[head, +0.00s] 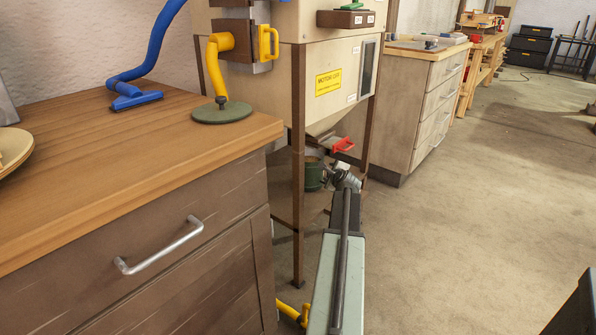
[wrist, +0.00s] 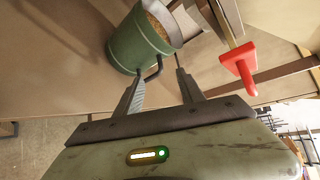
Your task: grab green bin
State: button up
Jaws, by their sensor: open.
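The green bin (head: 314,174) is a small round bucket under the hopper of the beige machine, partly hidden by a machine leg. In the wrist view the green bin (wrist: 132,48) is tilted in the picture, with brown material inside and a dark bent handle (wrist: 153,69) on its side. My gripper (wrist: 160,72) is open, its two fingers pointing at the bin. The handle appears between or just beyond the fingertips; I cannot tell whether they touch it. In the head view my gripper (head: 343,178) is just right of the bin, its fingers hard to make out.
The machine's brown leg (head: 298,170) stands left of my arm. A red handle (head: 343,145) is above the bin and shows in the wrist view (wrist: 240,62). A wooden cabinet (head: 190,240) fills the left. Open floor (head: 470,220) lies to the right.

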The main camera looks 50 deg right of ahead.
aim_at(313, 172)
jog(key=b+x, duration=0.3)
jog(key=x, duration=0.5)
jog(key=shift+f+b, duration=0.2)
jog(key=shift+b, duration=0.1)
jog(key=shift+s+a, duration=0.15)
grip_shut()
dwell(1.0)
